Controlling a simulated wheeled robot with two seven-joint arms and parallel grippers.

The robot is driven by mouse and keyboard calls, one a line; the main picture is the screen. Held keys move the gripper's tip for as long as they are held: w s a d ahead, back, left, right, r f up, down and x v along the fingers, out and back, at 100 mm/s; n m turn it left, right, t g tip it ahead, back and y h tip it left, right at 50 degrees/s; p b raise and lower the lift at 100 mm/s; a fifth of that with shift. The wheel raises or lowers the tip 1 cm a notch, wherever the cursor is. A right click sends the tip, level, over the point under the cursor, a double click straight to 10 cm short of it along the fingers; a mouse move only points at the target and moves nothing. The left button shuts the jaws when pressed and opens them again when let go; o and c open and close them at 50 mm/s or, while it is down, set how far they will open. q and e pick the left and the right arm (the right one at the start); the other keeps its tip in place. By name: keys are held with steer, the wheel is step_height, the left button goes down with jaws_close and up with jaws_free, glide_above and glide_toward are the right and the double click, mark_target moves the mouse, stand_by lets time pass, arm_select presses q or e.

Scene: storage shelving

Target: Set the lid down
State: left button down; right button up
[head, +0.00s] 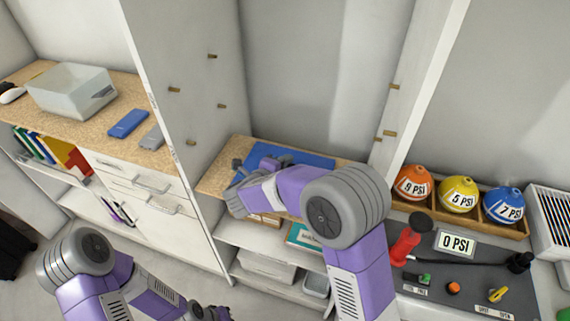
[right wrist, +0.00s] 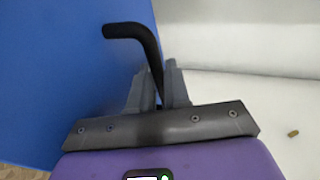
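A flat blue panel (head: 307,159), which looks like the lid, lies on or just above the wood-topped shelf between two white uprights. It fills the left of the right wrist view (right wrist: 70,80). A black bent handle (right wrist: 130,31) shows over its edge there. My right gripper (right wrist: 158,88) has its grey fingers close together on either side of the handle's lower part. In the head view my right gripper (head: 270,164) is over the blue panel, partly hidden by my own arm. Whether the panel touches the shelf cannot be told.
White uprights (head: 185,80) with shelf pegs flank the space. A grey box (head: 70,90) and a blue case (head: 128,123) sit on the left counter. Orange, yellow and blue balls (head: 458,194) stand in a tray at right, near a pump panel (head: 455,285).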

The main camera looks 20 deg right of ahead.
steer(key=o, duration=0.4)
steer(key=shift+o, duration=0.2)
steer(key=shift+f, duration=0.1)
steer(key=shift+s, duration=0.1)
steer(key=p+v, duration=0.3)
steer(key=v, duration=0.9)
steer(key=shift+r, duration=0.2)
